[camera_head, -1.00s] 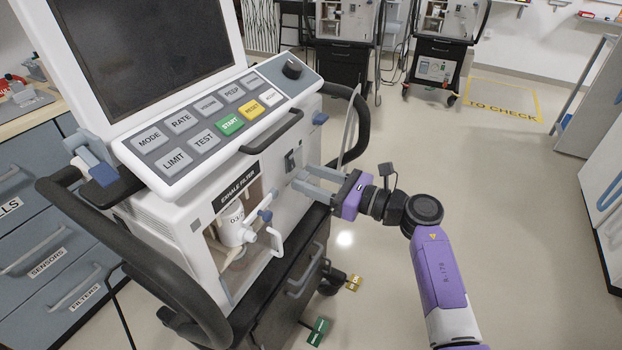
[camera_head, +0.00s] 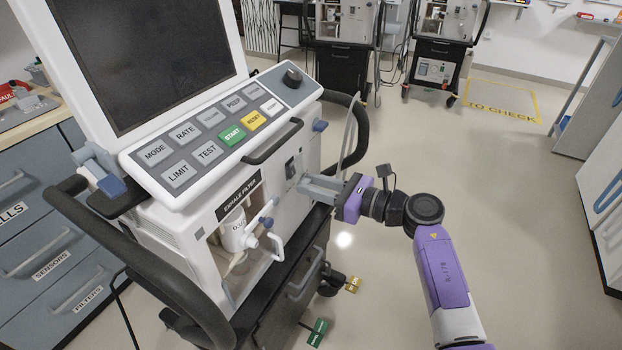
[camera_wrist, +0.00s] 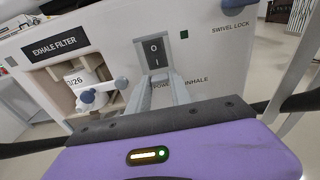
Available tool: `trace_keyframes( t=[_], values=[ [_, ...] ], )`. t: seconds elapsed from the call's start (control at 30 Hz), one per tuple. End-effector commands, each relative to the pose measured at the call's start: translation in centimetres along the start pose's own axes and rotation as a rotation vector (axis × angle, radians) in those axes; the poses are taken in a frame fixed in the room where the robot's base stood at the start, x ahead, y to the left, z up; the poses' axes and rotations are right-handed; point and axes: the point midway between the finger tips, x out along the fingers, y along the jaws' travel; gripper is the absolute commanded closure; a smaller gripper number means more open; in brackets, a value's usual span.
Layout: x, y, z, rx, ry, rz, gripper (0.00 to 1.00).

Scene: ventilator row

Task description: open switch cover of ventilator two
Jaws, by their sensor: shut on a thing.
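The near white ventilator (camera_head: 292,215) has a dark switch (camera_head: 292,168) on its front, right of the exhale filter bay. In the wrist view the switch (camera_wrist: 154,54) shows the marks O and I, with a "POWER" label partly hidden below it. My gripper (camera_head: 303,186) is at the lower edge of the switch. Its two fingers (camera_wrist: 162,86) are drawn together on the switch cover there; the gripped part is mostly hidden between them. The cover's angle is hard to tell. No number for this ventilator is readable.
The exhale filter (camera_head: 234,230) and a white lever handle (camera_head: 272,246) stand left of my gripper. Blue drawers (camera_head: 40,235) are at left. More ventilators (camera_head: 440,35) stand behind.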

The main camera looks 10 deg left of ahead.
Motion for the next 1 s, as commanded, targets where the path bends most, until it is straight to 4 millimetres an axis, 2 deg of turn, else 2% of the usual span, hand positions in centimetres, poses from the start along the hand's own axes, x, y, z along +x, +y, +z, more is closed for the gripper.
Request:
trace_keyframes(
  t=[0.03,1.0],
  values=[
    [-0.4,-0.1,0.9,0.0,0.026,-0.001,1.0],
    [-3.2,-0.1,5.1,-0.007,0.745,0.0,1.0]
  ],
)
